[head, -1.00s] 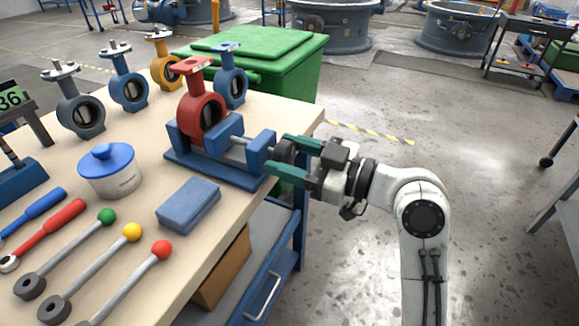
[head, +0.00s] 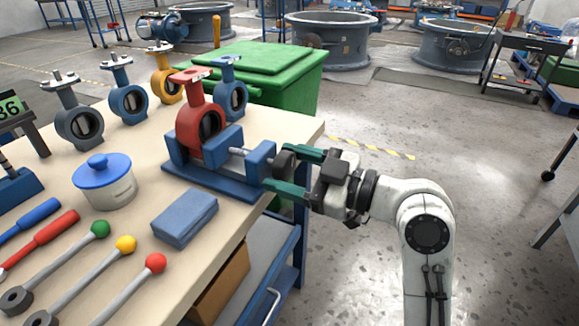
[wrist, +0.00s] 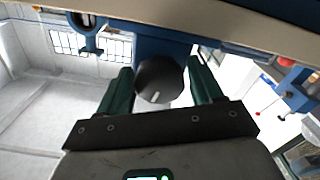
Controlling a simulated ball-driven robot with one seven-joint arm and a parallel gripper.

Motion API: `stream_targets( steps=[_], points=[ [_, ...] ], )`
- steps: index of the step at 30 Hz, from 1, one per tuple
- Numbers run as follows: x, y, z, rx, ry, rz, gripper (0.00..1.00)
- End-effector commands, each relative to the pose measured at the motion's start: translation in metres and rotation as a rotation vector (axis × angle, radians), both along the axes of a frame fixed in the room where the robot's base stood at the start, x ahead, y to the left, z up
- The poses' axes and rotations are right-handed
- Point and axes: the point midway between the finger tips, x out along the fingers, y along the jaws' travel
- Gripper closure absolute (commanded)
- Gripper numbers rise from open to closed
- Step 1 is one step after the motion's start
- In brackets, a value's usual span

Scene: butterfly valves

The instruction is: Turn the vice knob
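The blue vice (head: 218,181) sits at the right edge of the bench and holds a red butterfly valve (head: 188,128) upright between its jaws. Its dark round knob (head: 284,162) sticks out past the bench edge on the right. In the wrist view the knob (wrist: 160,80) shows a light mark on its face. My gripper (head: 294,171) reaches in from the right, with one green finger on each side of the knob. The wrist view shows my gripper (wrist: 161,84) open, with narrow gaps between fingers and knob; contact cannot be told for certain.
On the bench are a blue block (head: 185,218), a blue-lidded pot (head: 107,184), several lever handles and other valves. A green bin (head: 262,75) stands behind the bench. A blue cart (head: 262,258) is below its edge.

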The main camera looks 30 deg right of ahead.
Motion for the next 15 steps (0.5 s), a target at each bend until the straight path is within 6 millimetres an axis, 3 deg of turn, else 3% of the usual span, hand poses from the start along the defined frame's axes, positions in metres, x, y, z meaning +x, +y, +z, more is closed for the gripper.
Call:
stream_targets(
  steps=[4,15],
  points=[
    [0.0,0.0001,0.0016,0.001,-0.003,0.0,0.2],
    [-0.0078,-0.0063,0.0029,0.002,-0.005,-0.002,0.2]
  ],
)
